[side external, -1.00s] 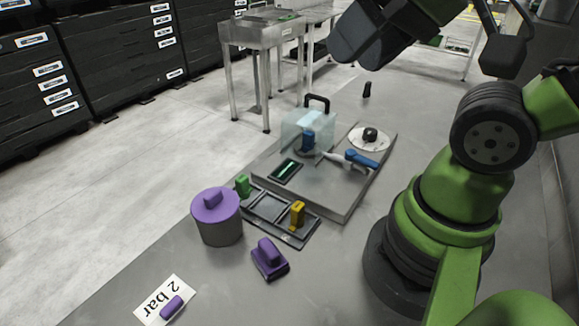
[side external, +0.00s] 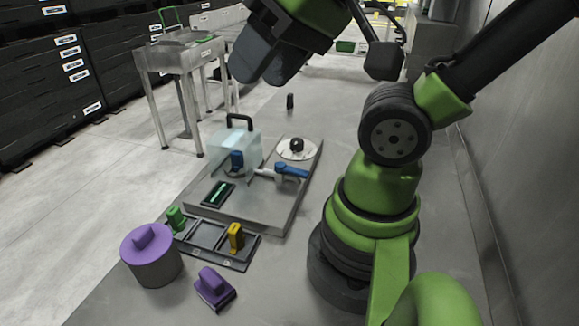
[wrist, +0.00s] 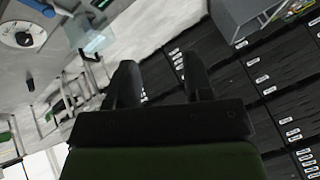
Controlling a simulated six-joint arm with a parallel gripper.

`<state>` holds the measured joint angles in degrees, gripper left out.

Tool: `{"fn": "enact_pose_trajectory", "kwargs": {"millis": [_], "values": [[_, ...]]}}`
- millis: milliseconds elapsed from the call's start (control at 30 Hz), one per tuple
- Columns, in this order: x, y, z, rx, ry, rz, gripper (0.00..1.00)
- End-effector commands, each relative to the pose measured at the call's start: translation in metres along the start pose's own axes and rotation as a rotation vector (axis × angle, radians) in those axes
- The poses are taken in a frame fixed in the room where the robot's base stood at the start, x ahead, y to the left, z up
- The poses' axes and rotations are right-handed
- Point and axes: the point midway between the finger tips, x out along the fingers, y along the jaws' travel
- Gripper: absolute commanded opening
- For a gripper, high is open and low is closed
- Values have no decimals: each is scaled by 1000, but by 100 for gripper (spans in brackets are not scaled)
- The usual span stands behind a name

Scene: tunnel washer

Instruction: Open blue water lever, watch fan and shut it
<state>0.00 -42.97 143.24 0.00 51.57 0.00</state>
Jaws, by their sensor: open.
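In the side view a blue lever (side external: 291,170) lies on a white pipe stub near the right edge of a grey metal plate (side external: 262,207). A smaller blue part (side external: 237,160) stands inside a clear box (side external: 247,143) with a black handle; whether it is the fan I cannot tell. A white disc (side external: 297,149) with a black knob sits behind the lever. My gripper (wrist: 158,82) is open and empty in the wrist view, pointing toward dark drawer cabinets. In the side view it is raised above and behind the plate, away from the lever.
A black tray (side external: 208,235) with a green block (side external: 175,218) and a yellow block (side external: 236,237) stands before the plate. A purple-lidded cylinder (side external: 150,262) and a purple block (side external: 214,288) are nearer. A small black peg (side external: 290,101) stands behind. A wall runs along the right.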

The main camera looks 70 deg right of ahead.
Motion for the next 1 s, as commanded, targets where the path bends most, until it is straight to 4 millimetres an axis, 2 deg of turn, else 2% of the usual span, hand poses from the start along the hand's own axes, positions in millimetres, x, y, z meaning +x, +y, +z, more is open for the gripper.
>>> {"fn": "enact_pose_trajectory", "kwargs": {"millis": [167, 267, 367, 500, 667, 800, 900, 1000], "values": [[4, 3, -4, -6, -21, 27, 47], [13, 12, -15, -22, -78, 94, 47], [28, 29, -29, -49, -175, 187, 47], [54, 63, -47, -91, -345, 300, 47], [85, 112, -54, -129, -564, 376, 47], [108, 156, -49, -153, -749, 393, 47], [121, 182, -41, -164, -852, 386, 47], [128, 198, -34, -172, -920, 374, 47]]}}
